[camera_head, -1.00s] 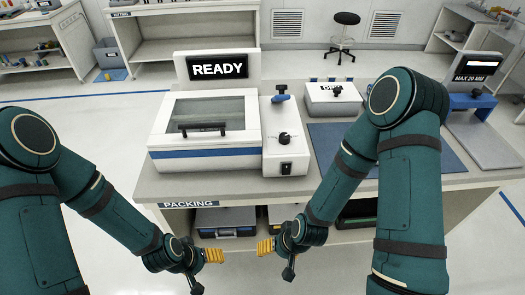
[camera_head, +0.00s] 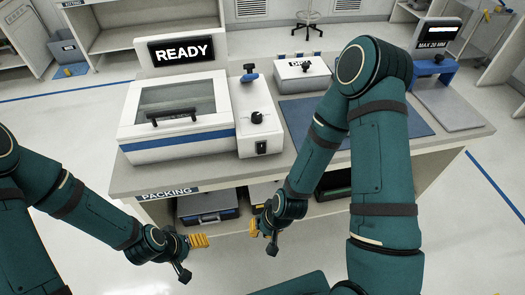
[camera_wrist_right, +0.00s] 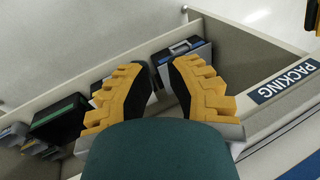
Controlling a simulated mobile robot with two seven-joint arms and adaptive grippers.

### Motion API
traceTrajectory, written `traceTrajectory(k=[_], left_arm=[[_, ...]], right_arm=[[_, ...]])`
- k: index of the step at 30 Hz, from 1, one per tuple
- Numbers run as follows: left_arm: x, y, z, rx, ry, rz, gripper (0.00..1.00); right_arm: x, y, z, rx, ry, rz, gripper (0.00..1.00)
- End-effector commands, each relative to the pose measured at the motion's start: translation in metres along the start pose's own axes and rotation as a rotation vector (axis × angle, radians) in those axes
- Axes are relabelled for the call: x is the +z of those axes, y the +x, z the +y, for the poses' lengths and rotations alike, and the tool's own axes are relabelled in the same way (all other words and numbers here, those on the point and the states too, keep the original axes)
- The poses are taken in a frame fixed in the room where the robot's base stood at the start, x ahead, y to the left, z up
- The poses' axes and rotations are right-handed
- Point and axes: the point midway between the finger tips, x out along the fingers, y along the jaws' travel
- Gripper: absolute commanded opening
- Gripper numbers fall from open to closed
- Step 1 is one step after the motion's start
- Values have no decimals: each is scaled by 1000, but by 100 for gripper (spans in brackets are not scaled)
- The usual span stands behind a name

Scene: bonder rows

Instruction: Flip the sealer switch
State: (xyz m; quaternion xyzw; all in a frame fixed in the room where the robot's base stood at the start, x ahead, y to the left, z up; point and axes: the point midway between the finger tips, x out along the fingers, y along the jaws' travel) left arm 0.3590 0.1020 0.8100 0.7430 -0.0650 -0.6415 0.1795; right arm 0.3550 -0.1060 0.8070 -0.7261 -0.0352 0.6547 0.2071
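The sealer (camera_head: 178,133) is a white machine with a blue stripe, a closed windowed lid and a black handle, on the packing bench. Its READY display (camera_head: 181,51) stands behind it. The black rocker switch (camera_head: 261,147) sits on the front face of the control box (camera_head: 256,133) at its right, below a black knob (camera_head: 256,117). My right gripper (camera_head: 255,226) is in front of the bench, below and apart from the switch. In the right wrist view its fingers (camera_wrist_right: 160,72) are spread and empty. My left gripper (camera_head: 201,241) is also low in front; its finger gap is unclear.
A white box (camera_head: 302,72) and a blue mat (camera_head: 300,110) lie to the right, partly behind my right arm. Cases (camera_head: 206,205) fill the shelf under the bench top. Floor shows at left.

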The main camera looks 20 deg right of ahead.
Motion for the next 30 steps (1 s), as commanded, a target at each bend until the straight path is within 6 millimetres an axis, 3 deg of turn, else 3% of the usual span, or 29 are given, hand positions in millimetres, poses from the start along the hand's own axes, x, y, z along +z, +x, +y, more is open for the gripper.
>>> traceTrajectory(k=[5, 7, 14, 20, 26, 27, 30], left_arm=[[-2, -9, 3, 1, -1, 3, 70], [-3, -14, 5, 1, -1, 4, 70], [-6, -27, 9, 3, -2, 8, 70], [-9, -38, 13, 4, -3, 12, 70], [-11, -49, 17, 5, -4, 15, 70], [-12, -51, 17, 6, -4, 16, 70], [-12, -54, 18, 6, -5, 17, 70]], right_arm=[[18, -6, 22, 40, 433, -132, 0], [28, -10, 28, 53, 685, -210, 0], [44, -32, 18, 40, 1536, -510, 0], [15, -60, -1, -65, 2233, -842, 0], [-48, -97, 7, -291, 2796, -1278, 0], [-60, -104, 12, 334, -2763, 1317, 0], [-88, -120, 29, 402, -2492, 1307, 0]])
